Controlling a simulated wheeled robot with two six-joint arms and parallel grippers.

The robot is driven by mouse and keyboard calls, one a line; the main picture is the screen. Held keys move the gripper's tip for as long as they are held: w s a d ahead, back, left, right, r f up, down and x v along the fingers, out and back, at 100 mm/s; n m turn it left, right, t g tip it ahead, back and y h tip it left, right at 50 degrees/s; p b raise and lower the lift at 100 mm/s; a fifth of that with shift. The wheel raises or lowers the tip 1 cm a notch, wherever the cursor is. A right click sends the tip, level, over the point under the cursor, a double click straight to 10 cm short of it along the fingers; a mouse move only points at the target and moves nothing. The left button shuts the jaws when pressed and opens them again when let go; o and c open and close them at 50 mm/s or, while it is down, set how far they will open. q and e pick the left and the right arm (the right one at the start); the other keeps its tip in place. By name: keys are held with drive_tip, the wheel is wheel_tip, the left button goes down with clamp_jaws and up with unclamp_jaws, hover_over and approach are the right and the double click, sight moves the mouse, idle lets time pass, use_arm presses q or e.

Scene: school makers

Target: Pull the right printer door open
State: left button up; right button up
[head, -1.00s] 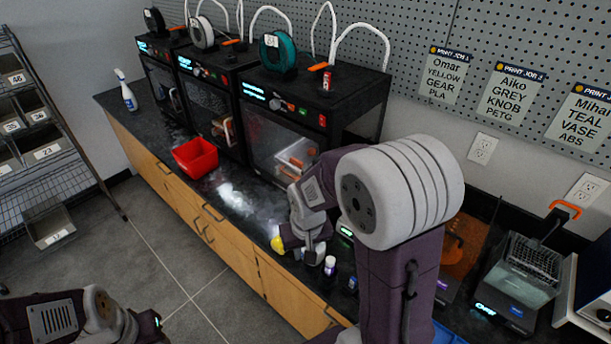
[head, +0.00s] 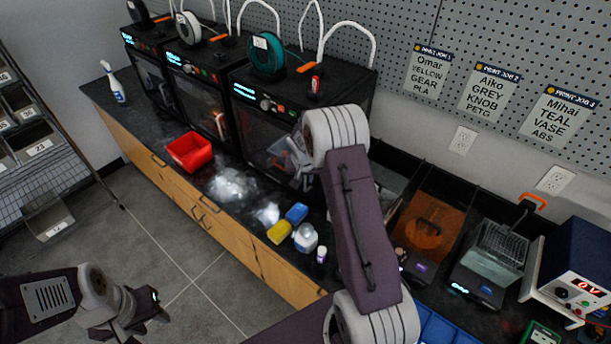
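The right printer (head: 345,92) is a black box on the counter with a teal spool on top. Its dark glass door (head: 250,138) faces the counter front and looks closed, though my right arm covers its right part. A pale grey object shows behind the glass. My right gripper (head: 301,178) is in front of the door's right side, partly hidden by my wrist; I cannot tell whether it touches the door or how its fingers stand. My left gripper (head: 150,304) is low at the left, over the floor, far from the printers; its finger opening is unclear.
A red bin (head: 189,151) stands before the middle printer (head: 197,100). A yellow sponge (head: 280,232), a blue sponge (head: 297,213), a white bottle (head: 305,239) and a small vial (head: 321,255) stand near the counter edge below my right gripper. The counter between bin and sponges is clear.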

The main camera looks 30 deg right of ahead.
drive_tip(key=shift+f, duration=0.2)
clamp_jaws()
idle(1.3)
